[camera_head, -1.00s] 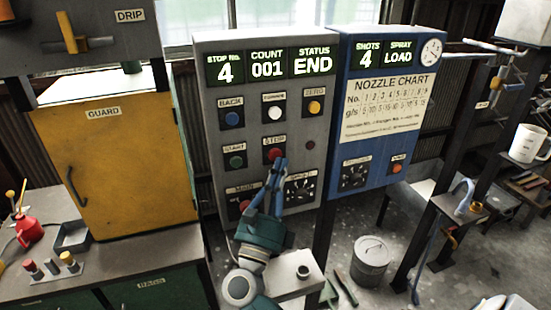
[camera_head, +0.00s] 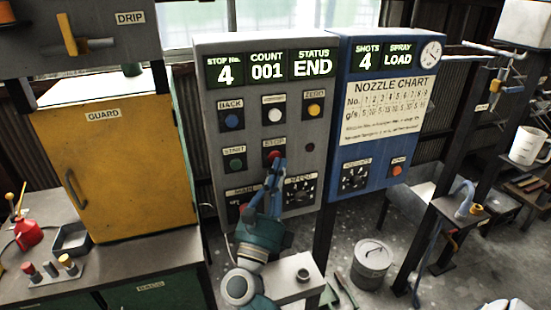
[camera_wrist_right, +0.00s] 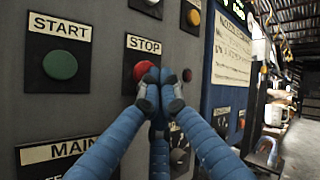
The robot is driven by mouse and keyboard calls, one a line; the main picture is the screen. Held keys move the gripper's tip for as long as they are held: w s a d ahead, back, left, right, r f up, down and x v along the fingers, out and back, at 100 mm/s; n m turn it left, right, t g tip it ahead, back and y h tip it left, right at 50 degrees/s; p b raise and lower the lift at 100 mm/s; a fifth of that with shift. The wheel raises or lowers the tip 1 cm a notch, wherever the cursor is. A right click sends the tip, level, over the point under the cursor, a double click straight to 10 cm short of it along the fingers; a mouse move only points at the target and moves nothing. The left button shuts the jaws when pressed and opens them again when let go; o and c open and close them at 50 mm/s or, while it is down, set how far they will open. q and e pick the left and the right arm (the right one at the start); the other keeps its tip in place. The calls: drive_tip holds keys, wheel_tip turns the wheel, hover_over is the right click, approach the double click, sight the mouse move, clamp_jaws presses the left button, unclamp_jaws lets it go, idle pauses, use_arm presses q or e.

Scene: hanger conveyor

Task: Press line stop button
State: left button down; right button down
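The red STOP button (camera_head: 271,156) is on the grey control panel (camera_head: 208,110), below the white button. My right gripper (camera_head: 278,164) is in front of it, with its blue fingers pointing at the panel. In the right wrist view the STOP button (camera_wrist_right: 141,70) shows behind and left of the fingertips (camera_wrist_right: 159,84), which are drawn together with nothing between them. The tips overlap the button's right side; I cannot tell whether they touch it. The STOP label shows above it. My left gripper is not in view.
The green START button (camera_head: 236,164) is left of STOP. The SPEED dial (camera_head: 301,190) sits below right and the partly hidden MAIN switch (camera_head: 244,208) below left. A blue panel (camera_head: 340,120) adjoins on the right. A yellow guard cabinet (camera_head: 120,160) stands left.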

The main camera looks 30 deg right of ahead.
drive_tip(key=shift+w, duration=0.15)
idle(0.5)
drive_tip(key=shift+w+d+b, duration=0.1)
drive_tip(key=shift+w+b, duration=0.15)
drive_tip(key=shift+b, duration=0.1)
drive_tip(key=shift+s, duration=0.35)
idle(0.3)
drive_tip(key=s+a, duration=0.1)
drive_tip(key=s, duration=0.5)
drive_tip(key=shift+a, duration=0.3)
drive_tip(key=shift+w, duration=0.1)
